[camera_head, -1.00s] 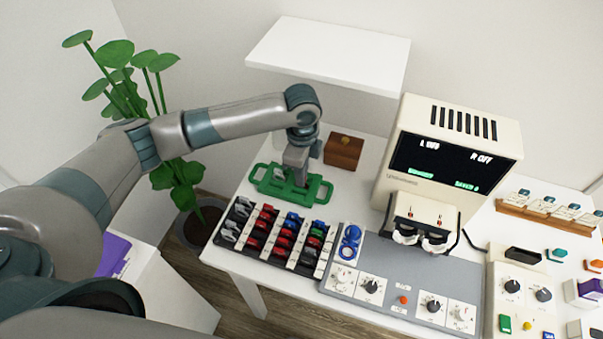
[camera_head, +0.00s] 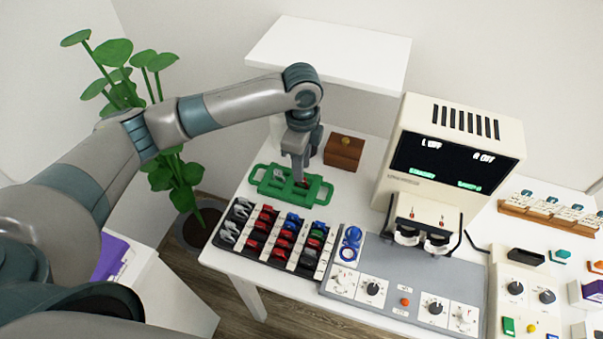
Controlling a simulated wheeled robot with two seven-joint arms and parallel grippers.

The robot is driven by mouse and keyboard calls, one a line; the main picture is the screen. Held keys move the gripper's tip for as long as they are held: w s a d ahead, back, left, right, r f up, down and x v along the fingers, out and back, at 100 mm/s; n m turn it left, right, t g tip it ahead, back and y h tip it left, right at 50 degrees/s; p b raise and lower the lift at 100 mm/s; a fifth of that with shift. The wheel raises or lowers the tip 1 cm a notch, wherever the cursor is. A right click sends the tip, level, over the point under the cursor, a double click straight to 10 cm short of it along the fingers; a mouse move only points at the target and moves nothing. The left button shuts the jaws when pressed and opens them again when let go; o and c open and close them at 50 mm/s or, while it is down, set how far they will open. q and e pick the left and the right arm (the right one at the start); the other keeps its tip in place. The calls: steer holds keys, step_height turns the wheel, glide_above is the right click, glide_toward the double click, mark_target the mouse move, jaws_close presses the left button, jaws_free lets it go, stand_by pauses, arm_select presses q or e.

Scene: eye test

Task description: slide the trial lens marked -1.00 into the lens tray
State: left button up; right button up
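The green lens tray (camera_head: 262,186), with a handle loop at each end, lies on the white table. My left gripper (camera_head: 299,181) points down at the tray's right half and hides part of it. A small dark red thing (camera_head: 304,183) shows right at the fingertips. It may be a trial lens, but I cannot tell whether the fingers hold it or it rests in the tray. The lens rack (camera_head: 237,242) in front holds rows of black, red, blue and green lenses. I cannot read any -1.00 mark. My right gripper is out of view.
A brown wooden box (camera_head: 344,152) stands just behind the tray. A white shelf (camera_head: 330,52) hangs above, close to my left wrist. A grey control panel (camera_head: 388,290) and a cream machine with a dark screen (camera_head: 440,165) stand to the right.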

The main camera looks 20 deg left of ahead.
arm_select(q)
steer(key=shift+r, duration=1.5)
